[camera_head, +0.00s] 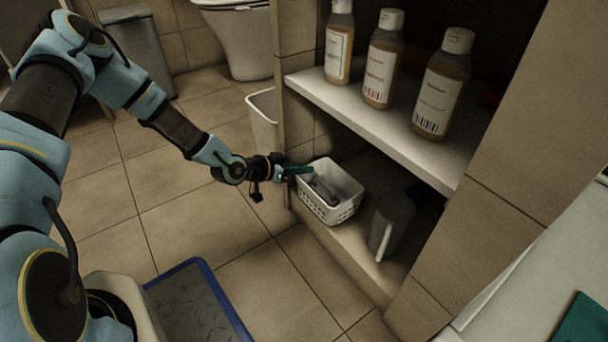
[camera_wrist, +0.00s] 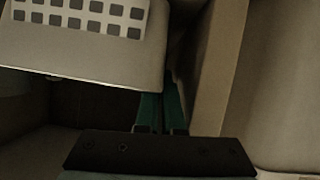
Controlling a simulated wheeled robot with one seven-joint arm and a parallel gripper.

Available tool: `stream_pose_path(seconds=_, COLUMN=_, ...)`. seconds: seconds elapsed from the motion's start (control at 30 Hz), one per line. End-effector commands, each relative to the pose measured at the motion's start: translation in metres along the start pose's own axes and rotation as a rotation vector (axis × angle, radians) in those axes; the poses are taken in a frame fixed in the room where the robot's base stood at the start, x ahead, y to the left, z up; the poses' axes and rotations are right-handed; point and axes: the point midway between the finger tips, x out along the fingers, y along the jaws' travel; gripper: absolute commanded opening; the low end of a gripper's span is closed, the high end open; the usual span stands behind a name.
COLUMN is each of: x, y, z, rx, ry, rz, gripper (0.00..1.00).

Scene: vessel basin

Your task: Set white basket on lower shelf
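The white basket (camera_head: 332,193) sits on the lower shelf (camera_head: 345,238), near its left end, with a grey object (camera_head: 322,190) inside it. Its side has rows of small openings. My gripper (camera_head: 302,170) is at the basket's left rim, with its teal fingers across the rim. In the wrist view the fingers (camera_wrist: 162,112) are close together with only a thin gap, beside the corner of a pale form. The perforated white wall (camera_wrist: 80,14) shows above. The fingertips are partly hidden, so the contact itself is hard to see.
A dark grey jug-like container (camera_head: 390,222) stands right of the basket on the lower shelf. Several bottles (camera_head: 382,62) stand on the upper shelf (camera_head: 390,115) above. A tiled side panel borders the opening at left. A blue-edged tray (camera_head: 195,300) lies on the floor.

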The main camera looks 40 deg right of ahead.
Motion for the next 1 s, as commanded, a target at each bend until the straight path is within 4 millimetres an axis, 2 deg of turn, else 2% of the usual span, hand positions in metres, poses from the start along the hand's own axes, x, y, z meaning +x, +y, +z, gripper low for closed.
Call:
stream_pose_path(seconds=0.4, x=0.004, y=-0.001, z=0.003, rx=0.001, ry=0.002, rz=0.0, gripper=0.0)
stream_pose_path(seconds=0.43, x=0.004, y=-0.001, z=0.002, rx=0.002, ry=0.001, rz=0.0, gripper=0.08)
stream_pose_path(seconds=0.5, x=0.003, y=0.0, z=0.002, rx=0.001, ry=0.001, rz=0.0, gripper=0.16)
stream_pose_path(seconds=0.77, x=0.003, y=0.0, z=0.002, rx=0.001, ry=0.001, rz=0.0, gripper=0.18)
stream_pose_path(seconds=0.87, x=-0.002, y=-0.001, z=-0.001, rx=0.001, ry=0.0, rz=-0.001, gripper=0.18)
stream_pose_path(seconds=1.0, x=-0.023, y=-0.001, z=-0.004, rx=-0.001, ry=0.0, rz=-0.002, gripper=0.18)
